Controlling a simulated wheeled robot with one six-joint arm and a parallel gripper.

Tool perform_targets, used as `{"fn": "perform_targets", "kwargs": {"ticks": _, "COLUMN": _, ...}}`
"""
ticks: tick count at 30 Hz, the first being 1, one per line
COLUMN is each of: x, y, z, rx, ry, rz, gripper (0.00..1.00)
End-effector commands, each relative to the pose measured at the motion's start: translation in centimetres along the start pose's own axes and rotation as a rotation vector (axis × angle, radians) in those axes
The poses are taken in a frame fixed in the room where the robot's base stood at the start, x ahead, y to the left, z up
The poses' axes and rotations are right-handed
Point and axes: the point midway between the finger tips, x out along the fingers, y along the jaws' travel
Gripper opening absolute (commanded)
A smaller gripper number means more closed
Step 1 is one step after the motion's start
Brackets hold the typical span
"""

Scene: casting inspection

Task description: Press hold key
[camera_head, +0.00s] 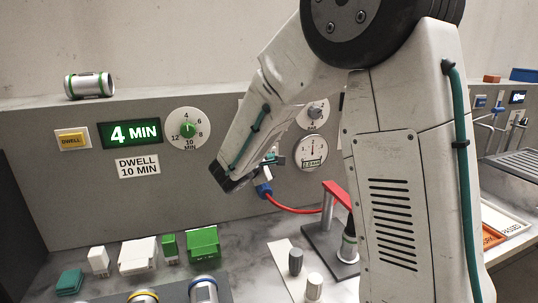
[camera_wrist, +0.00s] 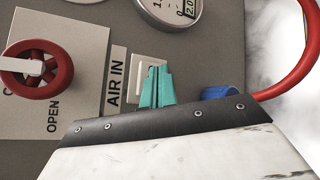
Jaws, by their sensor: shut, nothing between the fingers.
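No key with a readable HOLD label shows. A pale square plate (camera_wrist: 148,66) sits on the grey panel in the wrist view, beside the AIR IN label (camera_wrist: 116,76). My gripper's teal fingers (camera_wrist: 156,86) are together and empty in front of it, covering its middle, so any marking there is hidden. I cannot tell whether the fingertips touch it. In the head view my gripper (camera_head: 274,159) is close to the panel, below and left of the round gauge (camera_head: 311,152). A yellow DWELL key (camera_head: 71,140) is at the panel's far left.
A red hose (camera_head: 297,209) with a blue fitting (camera_head: 264,189) runs just below my gripper. A red valve wheel (camera_wrist: 37,67) stands out at the left in the wrist view. A red-handled stand (camera_head: 338,194) is on the bench. The display (camera_head: 133,132) reads 4 MIN.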

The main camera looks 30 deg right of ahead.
Motion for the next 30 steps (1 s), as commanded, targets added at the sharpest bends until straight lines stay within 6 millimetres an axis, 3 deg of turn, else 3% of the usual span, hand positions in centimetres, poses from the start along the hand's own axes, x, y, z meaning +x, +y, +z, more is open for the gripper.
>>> {"fn": "perform_targets", "kwargs": {"ticks": 30, "x": 0.58, "y": 0.46, "z": -0.44, "rx": 0.0, "ry": 0.0, "rz": 0.0, "gripper": 0.0}}
